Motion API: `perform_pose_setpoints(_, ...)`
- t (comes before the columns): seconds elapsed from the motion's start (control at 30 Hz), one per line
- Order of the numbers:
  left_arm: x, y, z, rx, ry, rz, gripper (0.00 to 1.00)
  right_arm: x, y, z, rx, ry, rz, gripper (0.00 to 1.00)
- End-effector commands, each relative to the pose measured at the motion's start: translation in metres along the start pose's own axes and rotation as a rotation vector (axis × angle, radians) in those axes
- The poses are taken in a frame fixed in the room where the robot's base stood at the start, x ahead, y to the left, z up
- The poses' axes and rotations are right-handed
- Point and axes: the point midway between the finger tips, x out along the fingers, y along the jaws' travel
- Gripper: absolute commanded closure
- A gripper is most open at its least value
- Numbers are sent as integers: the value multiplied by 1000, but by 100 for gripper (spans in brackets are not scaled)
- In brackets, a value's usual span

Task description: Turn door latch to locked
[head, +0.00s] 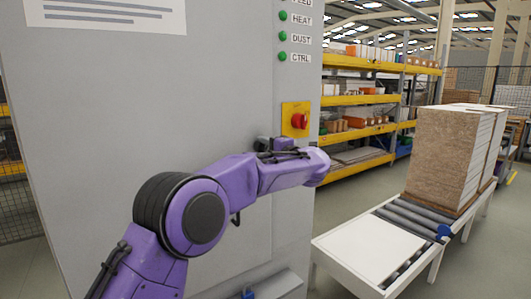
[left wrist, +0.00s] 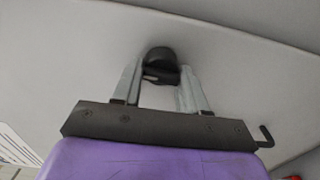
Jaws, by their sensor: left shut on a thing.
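The door latch (left wrist: 161,58) is a dark rounded knob on the grey cabinet door, at the upper middle of the left wrist view. My left gripper (left wrist: 160,76) has its two metal fingers on either side of the knob and is shut on it. The fingers partly cover the latch, and its marking or exact angle cannot be read. In the head view my purple left arm reaches across the grey door (head: 120,110), and its wrist largely hides the latch and fingers. My right gripper is not in view.
A red emergency button (head: 299,120) on a yellow plate sits just above and right of my left wrist. Green indicator lights (head: 283,36) are higher up. A roller conveyor (head: 410,222) with stacked boards (head: 445,155) stands at right, with yellow shelving (head: 358,99) behind.

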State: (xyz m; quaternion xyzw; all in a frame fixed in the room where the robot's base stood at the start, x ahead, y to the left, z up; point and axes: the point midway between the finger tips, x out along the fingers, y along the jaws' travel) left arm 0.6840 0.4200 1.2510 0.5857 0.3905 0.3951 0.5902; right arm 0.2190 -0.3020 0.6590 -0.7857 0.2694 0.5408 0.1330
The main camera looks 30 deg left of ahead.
Motion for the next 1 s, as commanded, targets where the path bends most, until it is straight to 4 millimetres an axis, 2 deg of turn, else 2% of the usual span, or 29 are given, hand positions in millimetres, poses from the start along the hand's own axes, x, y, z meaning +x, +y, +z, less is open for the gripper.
perform_pose_setpoints(0.4,1,-3,-1,-5,3,-5,88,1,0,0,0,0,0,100)
perform_pose_setpoints(0.43,1,-3,-1,-5,3,-5,54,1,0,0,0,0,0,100)
perform_pose_setpoints(0.5,1,-2,-1,-5,3,-4,34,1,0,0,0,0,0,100)
perform_pose_setpoints(0.83,-5,-2,1,-5,-1,-2,34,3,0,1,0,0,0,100)
perform_pose_setpoints(1.0,-38,-4,1,-8,-3,0,34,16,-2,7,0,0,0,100)
